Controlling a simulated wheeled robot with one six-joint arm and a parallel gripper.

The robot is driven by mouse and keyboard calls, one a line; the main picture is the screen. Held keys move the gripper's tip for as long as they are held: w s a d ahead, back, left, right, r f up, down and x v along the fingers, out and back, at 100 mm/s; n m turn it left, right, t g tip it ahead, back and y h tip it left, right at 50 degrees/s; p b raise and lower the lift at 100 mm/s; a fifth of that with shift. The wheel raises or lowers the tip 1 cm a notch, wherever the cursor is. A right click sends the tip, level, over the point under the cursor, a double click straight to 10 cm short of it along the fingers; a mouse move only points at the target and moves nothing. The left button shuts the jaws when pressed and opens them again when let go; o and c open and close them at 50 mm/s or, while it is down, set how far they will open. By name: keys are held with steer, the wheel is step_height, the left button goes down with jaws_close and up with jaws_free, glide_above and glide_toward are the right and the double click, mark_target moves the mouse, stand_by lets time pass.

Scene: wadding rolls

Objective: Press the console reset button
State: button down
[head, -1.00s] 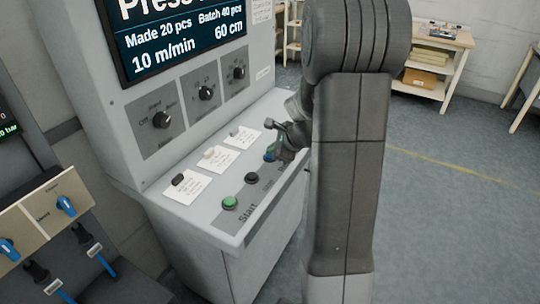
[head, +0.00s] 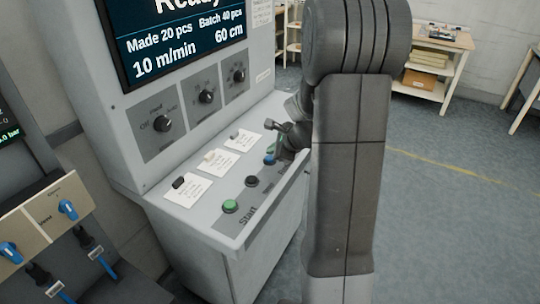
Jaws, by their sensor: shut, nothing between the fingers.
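The grey console (head: 190,228) stands left of my arm. On its sloped panel sit a green button (head: 230,206) beside the label "Start", a black button (head: 252,181), and a blue button (head: 269,160) at the far end. The label by the blue button is partly hidden by my arm. My gripper (head: 272,138) is shut and empty, just above the blue button; I cannot tell whether it touches it. The console screen (head: 185,35) shows a word beginning "Ready", with "Made 20 pcs", "Batch 40 pcs", "10 m/min" and "60 cm".
Three rotary knobs (head: 206,97) sit on the console's upright face. White cards (head: 187,190) lie on the panel behind the buttons. Another panel with blue knobs (head: 67,209) is at the left. A wooden shelf table (head: 425,70) stands at the back right. The floor at right is clear.

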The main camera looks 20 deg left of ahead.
steer(key=shift+r, duration=0.15)
step_height(320, 180, up, 5)
steer(key=p, duration=0.4)
steer(key=shift+p, duration=0.3)
stand_by(0.7)
